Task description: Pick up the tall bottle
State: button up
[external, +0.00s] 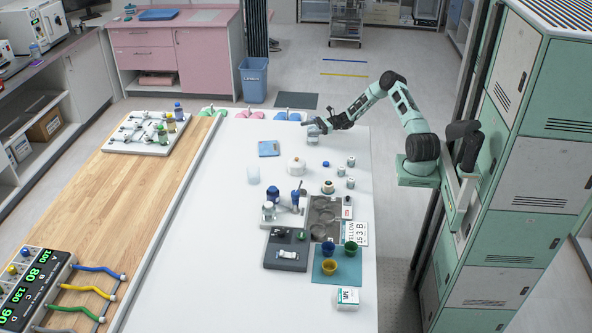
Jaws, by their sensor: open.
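My gripper (314,124) is at the far end of the white table (200,270), reached out to the left from my arm. Its jaws are open. A small pale grey container (313,138) stands just below the fingertips; whether they touch it cannot be told. Which thing is the tall bottle is not certain. A dark blue bottle (273,195) stands mid-table, well nearer the camera than my gripper, with a slimmer blue-topped item (296,196) to its right. A whitish translucent cylinder (253,174) stands to their upper left.
A round white pot (296,165) and several small jars stand mid-table. A metal tray (313,227), a dark block (270,256) and a teal mat (325,272) with coloured cups lie nearer. A blue pad (269,148) lies left of my gripper. The table's near left is clear.

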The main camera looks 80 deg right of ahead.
jog(key=c, duration=1.2)
jog(key=shift+r, duration=0.15)
